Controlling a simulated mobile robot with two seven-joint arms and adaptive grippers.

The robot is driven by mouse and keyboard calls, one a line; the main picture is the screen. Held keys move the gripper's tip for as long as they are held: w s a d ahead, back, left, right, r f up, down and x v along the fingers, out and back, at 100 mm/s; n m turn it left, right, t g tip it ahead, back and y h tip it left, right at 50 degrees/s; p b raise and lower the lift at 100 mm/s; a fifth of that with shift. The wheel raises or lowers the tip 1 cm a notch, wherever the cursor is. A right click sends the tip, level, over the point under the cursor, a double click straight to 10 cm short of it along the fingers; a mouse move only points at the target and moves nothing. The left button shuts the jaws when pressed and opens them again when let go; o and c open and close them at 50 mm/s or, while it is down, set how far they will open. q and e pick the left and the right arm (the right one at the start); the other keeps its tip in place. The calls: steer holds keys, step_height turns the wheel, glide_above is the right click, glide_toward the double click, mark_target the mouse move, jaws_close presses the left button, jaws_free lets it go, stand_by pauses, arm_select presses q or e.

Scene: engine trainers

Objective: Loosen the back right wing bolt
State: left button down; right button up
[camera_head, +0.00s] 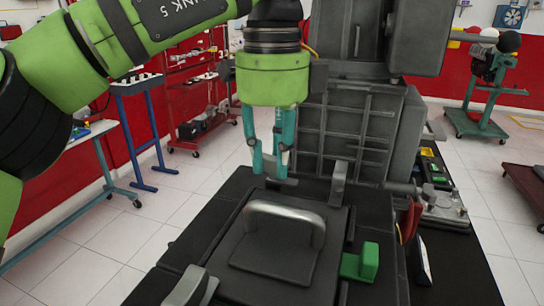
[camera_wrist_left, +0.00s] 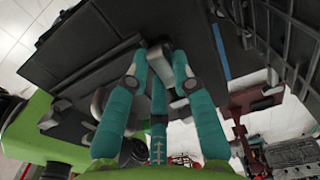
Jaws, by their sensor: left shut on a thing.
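My left gripper (camera_head: 271,172) points down at the back left of the square black panel (camera_head: 275,258) on the trainer. In the left wrist view its teal fingers (camera_wrist_left: 163,82) are shut on a grey wing bolt (camera_wrist_left: 159,52). In the head view the fingers mostly hide this bolt. Another upright grey wing bolt (camera_head: 338,184) stands at the back right of the panel, apart from the gripper. A third grey piece (camera_head: 190,288) shows at the front left. My right gripper is not in view.
A curved silver handle (camera_head: 285,212) rises from the panel in front of the gripper. A green block (camera_head: 361,262) sits at the panel's right. A tall dark grey ribbed housing (camera_head: 350,130) stands close behind. A blue bench (camera_head: 140,110) stands apart to the left.

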mark_target(272, 158)
arm_select(q)
steer(key=shift+n, duration=0.3)
steer(key=c, duration=1)
jaws_free()
steer(key=shift+c, duration=0.2)
steer(key=shift+r, duration=3.75)
